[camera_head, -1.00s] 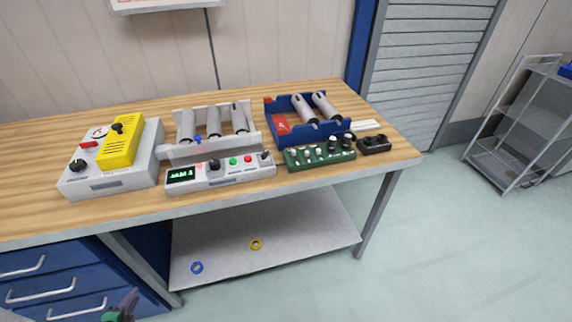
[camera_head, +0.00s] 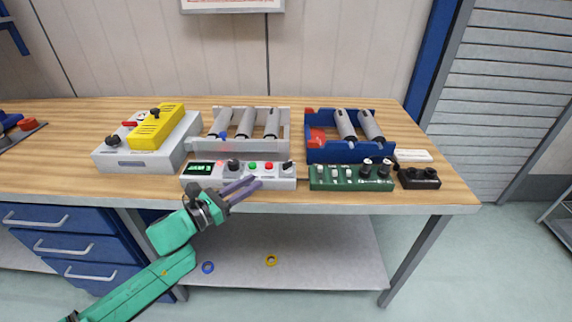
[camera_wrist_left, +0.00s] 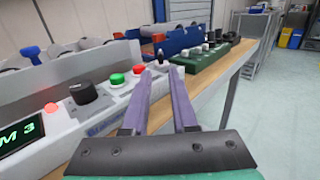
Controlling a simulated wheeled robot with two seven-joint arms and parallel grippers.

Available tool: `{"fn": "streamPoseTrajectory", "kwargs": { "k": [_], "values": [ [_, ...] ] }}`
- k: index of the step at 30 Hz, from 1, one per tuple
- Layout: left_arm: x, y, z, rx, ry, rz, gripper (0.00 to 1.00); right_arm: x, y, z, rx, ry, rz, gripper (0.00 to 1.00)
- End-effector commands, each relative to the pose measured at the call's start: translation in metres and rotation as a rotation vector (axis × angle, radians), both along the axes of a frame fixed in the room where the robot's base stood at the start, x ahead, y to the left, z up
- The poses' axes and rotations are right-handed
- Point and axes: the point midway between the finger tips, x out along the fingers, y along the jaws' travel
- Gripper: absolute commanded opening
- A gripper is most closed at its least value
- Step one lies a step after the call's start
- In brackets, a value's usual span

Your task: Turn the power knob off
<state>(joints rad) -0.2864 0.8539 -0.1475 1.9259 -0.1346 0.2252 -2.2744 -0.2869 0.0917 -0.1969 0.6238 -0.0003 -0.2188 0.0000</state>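A light grey control panel (camera_head: 265,183) sits at the table's front edge. It has a green-lit display (camera_head: 200,169), a black round knob (camera_head: 233,165), a green button, a red button and a small black knob or switch (camera_head: 288,165) at its right end. No power label is readable. My left gripper (camera_head: 252,182) is open and empty, in front of the panel. In the left wrist view its fingertips (camera_wrist_left: 160,72) point toward the panel's right end; the round knob (camera_wrist_left: 82,92) is left of them. I cannot tell if they touch the panel. My right gripper is not in view.
A grey box with a yellow block (camera_head: 157,126) stands to the left. White (camera_head: 285,145) and blue (camera_head: 315,155) racks hold grey cylinders behind. A green panel (camera_head: 350,185) and a black two-knob box (camera_head: 418,178) stand to the right. Rings lie on the lower shelf.

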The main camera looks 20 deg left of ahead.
Motion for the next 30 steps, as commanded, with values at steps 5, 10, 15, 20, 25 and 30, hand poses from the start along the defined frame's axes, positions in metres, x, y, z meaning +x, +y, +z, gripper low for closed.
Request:
{"fn": "streamPoseTrajectory", "kwargs": {
  "k": [5,10,15,20,25,30],
  "values": [
    [0.033,-0.018,0.004,-0.004,-0.003,0.002,0.26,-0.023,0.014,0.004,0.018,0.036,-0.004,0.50],
    [0.066,-0.038,0.004,-0.005,-0.001,0.003,0.26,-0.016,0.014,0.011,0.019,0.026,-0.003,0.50],
    [0.090,-0.053,0.002,-0.004,0.001,0.003,0.26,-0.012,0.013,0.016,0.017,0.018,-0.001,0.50],
    [0.097,-0.057,0.000,-0.002,0.003,0.002,0.26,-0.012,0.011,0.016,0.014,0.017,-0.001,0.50],
    [0.097,-0.057,0.000,-0.002,0.003,0.002,0.26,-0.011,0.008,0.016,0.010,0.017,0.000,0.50],
    [0.097,-0.057,0.000,-0.002,0.004,0.002,0.00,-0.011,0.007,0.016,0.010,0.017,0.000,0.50]
  ]
}}
